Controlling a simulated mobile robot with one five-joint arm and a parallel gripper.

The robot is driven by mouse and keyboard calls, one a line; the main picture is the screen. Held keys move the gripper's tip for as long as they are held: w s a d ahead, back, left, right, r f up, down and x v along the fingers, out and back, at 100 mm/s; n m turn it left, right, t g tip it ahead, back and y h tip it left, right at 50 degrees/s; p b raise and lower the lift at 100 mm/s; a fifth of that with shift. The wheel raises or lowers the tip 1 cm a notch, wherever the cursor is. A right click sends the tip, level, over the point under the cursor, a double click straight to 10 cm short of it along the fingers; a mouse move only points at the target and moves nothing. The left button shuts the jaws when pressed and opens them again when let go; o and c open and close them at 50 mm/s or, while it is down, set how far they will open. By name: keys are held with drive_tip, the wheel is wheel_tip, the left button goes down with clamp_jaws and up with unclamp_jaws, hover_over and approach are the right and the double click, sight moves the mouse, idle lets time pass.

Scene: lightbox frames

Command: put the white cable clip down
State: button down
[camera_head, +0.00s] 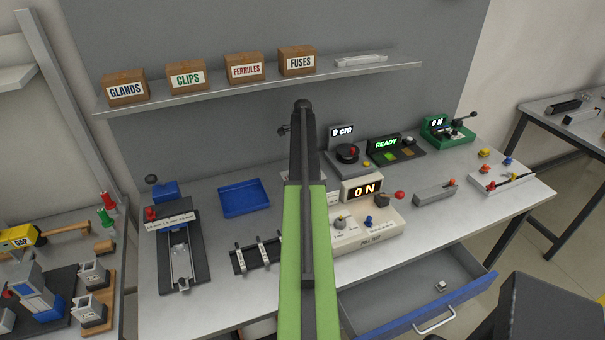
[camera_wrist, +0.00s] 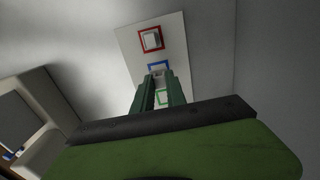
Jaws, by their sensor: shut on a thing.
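In the wrist view my gripper (camera_wrist: 159,80) points at a white card with red, blue and green square outlines (camera_wrist: 176,49). Its two green fingers are shut on a small pale piece, the white cable clip (camera_wrist: 157,71), which shows only partly between the fingertips, over or close to the blue outline. I cannot tell whether it touches the card. Another pale block (camera_wrist: 151,40) sits inside the red outline.
An open blue-fronted drawer (camera_head: 408,310) juts out at the front right, with a small pale item (camera_head: 441,286) inside. A blue tray (camera_head: 244,198), a black clip rack (camera_head: 255,258) and a beige ON box (camera_head: 365,233) stand around my arm. A shelf (camera_head: 200,96) with labelled boxes hangs above.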

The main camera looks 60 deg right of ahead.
wheel_tip(320, 180, down, 3)
drive_tip(key=shift+r+b, duration=0.2)
drive_tip(key=shift+b, duration=0.3)
drive_tip(key=shift+r, duration=0.25)
drive_tip(key=shift+f, duration=0.15)
drive_tip(key=c, duration=1.3)
unclamp_jaws()
drive_tip(key=shift+c, duration=0.2)
wheel_tip(320, 180, up, 8)
drive_tip(key=p, duration=0.8)
drive_tip(key=shift+f, duration=0.1)
